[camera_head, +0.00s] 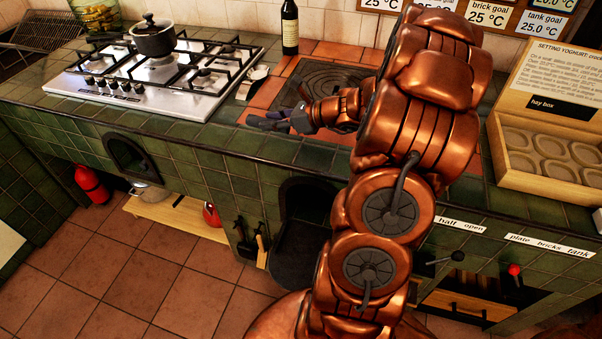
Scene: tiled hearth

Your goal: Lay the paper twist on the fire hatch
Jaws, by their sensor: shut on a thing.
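My gripper (276,121) is at the front of the green-tiled counter, left of my arm and in front of a dark iron plate (318,76). It points left and is shut. What it holds is too small and dark here to make out; I take it to be the paper twist. No paper twist shows clearly elsewhere. The dark plate is set among orange tiles and is partly hidden by my arm. Below is an arched opening (305,200) with a dark flat slab (297,256) at its foot. I cannot tell which of these is the fire hatch.
A steel hob (150,88) with a dark pot (154,38) stands left. A dark bottle (290,28) stands behind the plate. A small white dish (258,72) lies beside the hob. A wooden box (545,190) is at right. A red extinguisher (91,184) stands below.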

